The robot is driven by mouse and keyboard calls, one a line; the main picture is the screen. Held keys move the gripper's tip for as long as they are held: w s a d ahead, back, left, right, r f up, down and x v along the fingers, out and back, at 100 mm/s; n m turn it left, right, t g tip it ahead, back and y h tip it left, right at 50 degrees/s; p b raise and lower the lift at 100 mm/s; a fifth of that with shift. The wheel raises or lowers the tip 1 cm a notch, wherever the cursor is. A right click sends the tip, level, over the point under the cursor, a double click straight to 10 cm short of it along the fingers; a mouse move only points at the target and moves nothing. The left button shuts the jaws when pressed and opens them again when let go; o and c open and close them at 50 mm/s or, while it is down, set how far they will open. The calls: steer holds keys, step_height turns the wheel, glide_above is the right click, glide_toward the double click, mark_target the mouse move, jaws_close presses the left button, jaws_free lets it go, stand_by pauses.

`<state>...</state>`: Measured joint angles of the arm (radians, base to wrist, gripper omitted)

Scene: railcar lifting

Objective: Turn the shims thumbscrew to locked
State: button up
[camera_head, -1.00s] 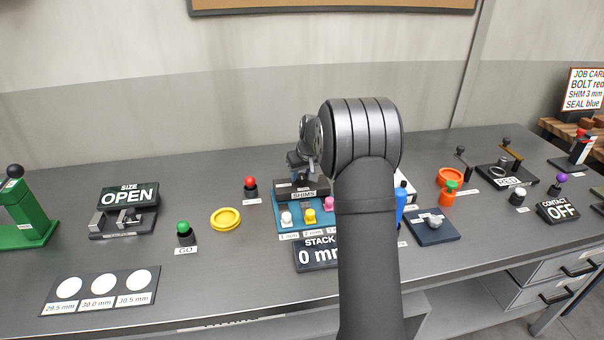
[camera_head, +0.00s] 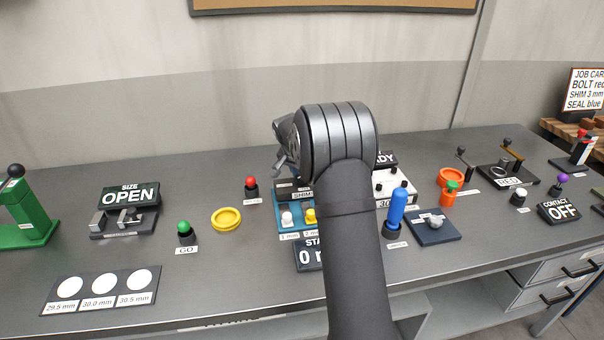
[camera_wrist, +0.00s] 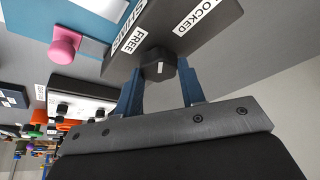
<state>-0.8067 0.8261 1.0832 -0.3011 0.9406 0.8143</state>
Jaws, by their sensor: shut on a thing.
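The shims thumbscrew (camera_wrist: 158,58) is a small black knob with a short white mark, on a dark block (camera_wrist: 205,40) labelled FREE and LOCKED. In the wrist view, the FREE label (camera_wrist: 133,37) is close by the knob and the LOCKED label (camera_wrist: 193,17) lies farther up and right. I cannot tell clearly which label the mark points to. My gripper (camera_wrist: 161,69) has its two blue fingers on either side of the knob, shut on it. In the head view the dark block (camera_head: 292,184) sits behind the teal shims base (camera_head: 280,222); my arm hides the knob.
White and yellow shim knobs (camera_head: 287,218) show on the teal base; a pink one (camera_wrist: 66,45) shows in the wrist view. A red button (camera_head: 251,185) and yellow ring (camera_head: 226,219) stand left. A blue bottle-shaped piece (camera_head: 397,207) stands right of my arm.

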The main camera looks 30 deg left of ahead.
steer(key=m+h, duration=0.1)
steer(key=m, duration=0.2)
steer(key=m+h, duration=0.1)
steer(key=m, duration=0.3)
steer(key=shift+a+g+h, duration=0.1)
steer(key=shift+g+h, duration=0.2)
stand_by(0.4)
steer(key=o, duration=1)
steer(key=v, duration=1.7)
steer(key=shift+a+r, duration=0.1)
steer(key=shift+r, duration=0.15)
steer(key=shift+f, duration=0.1)
steer(key=x, duration=1.7)
steer(key=shift+f, duration=0.2)
